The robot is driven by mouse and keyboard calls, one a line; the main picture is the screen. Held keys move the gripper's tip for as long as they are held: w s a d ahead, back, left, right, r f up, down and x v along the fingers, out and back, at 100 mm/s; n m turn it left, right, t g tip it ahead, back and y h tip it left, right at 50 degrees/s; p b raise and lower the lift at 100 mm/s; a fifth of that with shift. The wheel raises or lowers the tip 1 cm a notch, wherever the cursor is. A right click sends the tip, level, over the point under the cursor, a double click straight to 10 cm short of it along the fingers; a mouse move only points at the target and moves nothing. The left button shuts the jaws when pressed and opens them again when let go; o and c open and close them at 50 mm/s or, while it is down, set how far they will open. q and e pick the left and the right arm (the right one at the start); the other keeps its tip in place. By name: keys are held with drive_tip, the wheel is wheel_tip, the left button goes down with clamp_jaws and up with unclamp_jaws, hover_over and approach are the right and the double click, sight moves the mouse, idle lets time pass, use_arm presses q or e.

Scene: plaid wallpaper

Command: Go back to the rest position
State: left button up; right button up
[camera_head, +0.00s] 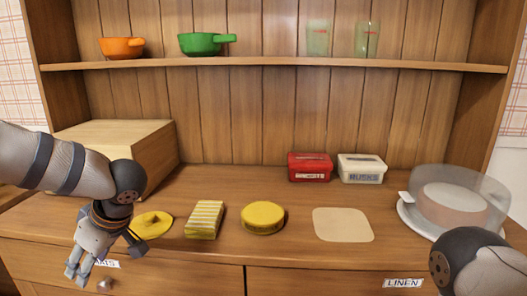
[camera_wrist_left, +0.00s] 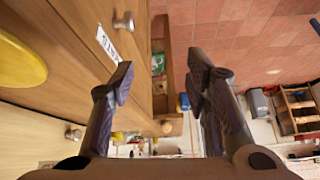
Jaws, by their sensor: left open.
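My left gripper (camera_head: 80,272) hangs at the lower left in the head view, in front of the cabinet's drawer fronts. In the left wrist view its two fingers (camera_wrist_left: 163,80) are spread apart with nothing between them. Part of my right arm (camera_head: 480,264) shows at the lower right, but its gripper is out of view.
The wooden counter (camera_head: 300,177) holds a wooden box (camera_head: 115,140), yellow lid (camera_head: 152,225), striped block (camera_head: 204,219), yellow tin (camera_head: 263,217), beige mat (camera_head: 343,224), red box (camera_head: 309,168), white box (camera_head: 361,169) and covered cake (camera_head: 452,203). A drawer knob (camera_head: 105,284) is beside my left gripper.

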use_arm(q)
drive_tip(key=s+d+f+m+t, duration=0.1)
drive_tip(key=s+f+m, duration=0.2)
drive_tip(key=f, duration=0.4)
drive_tip(key=s+d+f+m+t+h, duration=0.1)
drive_tip(key=s+d+f+m, duration=0.15)
drive_tip(key=f, duration=0.35)
drive_tip(key=s+d+f+m+t, duration=0.1)
drive_tip(key=s+f+m+t, duration=0.1)
drive_tip(key=s+f+m, duration=0.35)
drive_tip(key=s+d+f+m+g+h, duration=0.1)
drive_tip(key=s+d+f+g+h, duration=0.1)
drive_tip(key=s, duration=0.7)
drive_tip(key=s+d+f+m+g+h, duration=0.1)
drive_tip(key=s+d+f+g, duration=0.1)
drive_tip(key=s, duration=0.7)
drive_tip(key=s+d+f+m+g+h, duration=0.2)
drive_tip(key=s+f+g, duration=0.1)
drive_tip(key=s, duration=0.7)
drive_tip(key=shift+d+h, duration=0.2)
drive_tip(key=shift+h, duration=0.1)
